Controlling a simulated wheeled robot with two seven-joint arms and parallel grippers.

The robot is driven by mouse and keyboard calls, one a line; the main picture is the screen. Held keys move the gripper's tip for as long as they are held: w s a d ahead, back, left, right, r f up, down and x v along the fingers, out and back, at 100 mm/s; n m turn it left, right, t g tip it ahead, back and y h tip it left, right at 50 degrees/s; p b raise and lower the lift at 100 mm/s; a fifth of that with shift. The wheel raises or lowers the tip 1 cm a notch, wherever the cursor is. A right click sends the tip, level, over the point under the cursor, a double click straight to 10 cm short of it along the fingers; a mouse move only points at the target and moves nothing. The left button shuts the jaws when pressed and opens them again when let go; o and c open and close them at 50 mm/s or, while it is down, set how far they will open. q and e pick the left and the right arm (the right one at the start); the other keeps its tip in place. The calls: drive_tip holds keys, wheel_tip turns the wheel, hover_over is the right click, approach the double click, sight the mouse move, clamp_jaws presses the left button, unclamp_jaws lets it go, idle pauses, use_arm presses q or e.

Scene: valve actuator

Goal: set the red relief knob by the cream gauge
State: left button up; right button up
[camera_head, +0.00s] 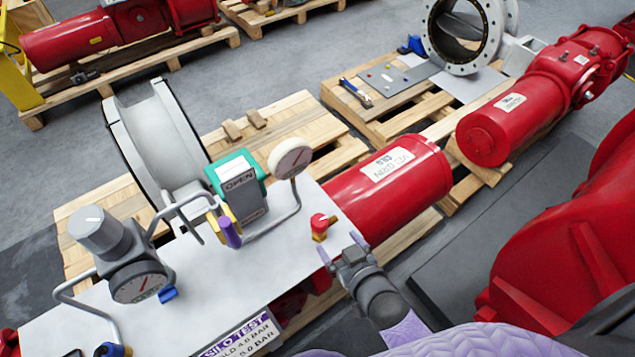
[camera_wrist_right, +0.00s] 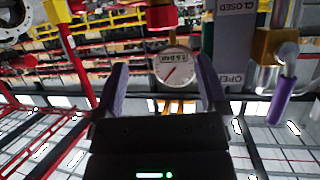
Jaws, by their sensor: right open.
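The red relief knob (camera_head: 320,222) sits on a brass fitting near the right edge of the pale panel. It also shows at the top of the right wrist view (camera_wrist_right: 161,16). The cream gauge (camera_head: 290,157) stands behind it on a bent grey pipe. In the right wrist view the gauge (camera_wrist_right: 173,67) shows a red needle; its scale is too small to read. My right gripper (camera_head: 341,247) is open and empty, just in front of the knob and apart from it. Its purple fingers (camera_wrist_right: 162,65) show in the wrist view. My left gripper is not in view.
A green-topped OPEN indicator box (camera_head: 236,180) and a purple-handled lever (camera_head: 229,232) stand left of the knob. A second, grey gauge (camera_head: 139,282) is farther left. A SILO TEST sign (camera_head: 238,338) hangs at the front. A red cylinder (camera_head: 390,188) lies right of the panel.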

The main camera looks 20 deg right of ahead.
sight(321, 222)
drive_tip(key=b+x, duration=0.1)
drive_tip(key=x, duration=0.1)
drive_tip(key=b+x, duration=0.1)
drive_tip(key=x, duration=0.1)
drive_tip(key=shift+w+a+f, duration=0.25)
drive_tip(key=shift+w, duration=0.05)
drive_tip(key=b+x, duration=0.2)
drive_tip(key=x, duration=0.2)
drive_tip(key=shift+w, duration=0.35)
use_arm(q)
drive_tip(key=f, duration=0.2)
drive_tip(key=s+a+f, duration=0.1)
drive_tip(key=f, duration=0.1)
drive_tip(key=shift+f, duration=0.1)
use_arm(e)
drive_tip(key=shift+c, duration=1)
clamp_jaws()
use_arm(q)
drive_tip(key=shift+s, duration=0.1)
use_arm(e)
drive_tip(key=shift+n, duration=0.3)
